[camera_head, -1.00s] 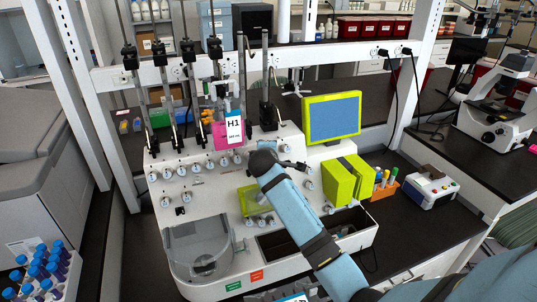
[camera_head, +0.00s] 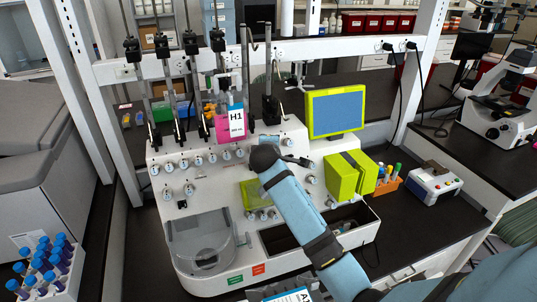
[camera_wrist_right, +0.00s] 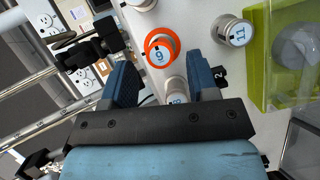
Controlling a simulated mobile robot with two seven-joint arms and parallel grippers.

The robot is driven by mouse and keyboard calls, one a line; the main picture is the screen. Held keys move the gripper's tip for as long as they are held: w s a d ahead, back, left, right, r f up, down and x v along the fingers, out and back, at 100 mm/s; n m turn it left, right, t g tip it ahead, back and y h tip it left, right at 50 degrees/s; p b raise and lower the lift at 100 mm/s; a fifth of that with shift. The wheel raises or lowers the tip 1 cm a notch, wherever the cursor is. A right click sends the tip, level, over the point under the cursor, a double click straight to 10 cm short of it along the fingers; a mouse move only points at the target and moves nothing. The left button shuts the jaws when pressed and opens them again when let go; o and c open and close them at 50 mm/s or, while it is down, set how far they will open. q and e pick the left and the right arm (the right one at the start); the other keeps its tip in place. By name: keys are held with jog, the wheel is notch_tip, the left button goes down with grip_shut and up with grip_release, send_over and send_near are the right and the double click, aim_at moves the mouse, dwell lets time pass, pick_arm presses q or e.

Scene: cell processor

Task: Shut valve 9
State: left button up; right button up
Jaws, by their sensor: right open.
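The cell processor (camera_head: 212,210) is a white bench machine with rows of small round valves on its sloped front panel. In the right wrist view a valve with an orange ring (camera_wrist_right: 160,52) lies just ahead of my right gripper (camera_wrist_right: 161,64); its tilted label looks like 9. A valve labelled 8 (camera_wrist_right: 176,95) shows lower down, between the blue fingers. Valve 11 (camera_wrist_right: 235,32) is to the right. The gripper is open, with no valve clamped. In the head view my right arm reaches the panel's middle, and its wrist hides the gripper and nearby valves. My left gripper is out of view.
A pink bag tagged H1 (camera_head: 237,121) hangs above the panel. A green-framed screen (camera_head: 334,113) and a green block (camera_head: 350,175) stand to the right. A translucent green cover (camera_wrist_right: 296,55) sits beside valve 11. Poles and a white frame rise behind.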

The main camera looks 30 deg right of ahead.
jog(key=b+v, duration=0.2)
jog(key=v, duration=0.9)
jog(key=s+a+f+m+t+y, duration=0.1)
jog(key=s+a+f+y, duration=0.3)
jog(key=f, duration=0.6)
jog(key=s+a+f+y, duration=0.2)
jog(key=s+a+f, duration=0.25)
jog(key=f, duration=0.65)
jog(key=s+a+f+m+y, duration=0.2)
jog(key=s+f, duration=0.4)
jog(key=s, duration=0.3)
jog(key=s+a+f+m+y, duration=0.3)
jog(key=s+f, duration=0.3)
jog(key=s, duration=0.4)
jog(key=shift+s+a+m, duration=0.2)
jog(key=shift+a+m, duration=0.45)
jog(key=shift+m, duration=0.05)
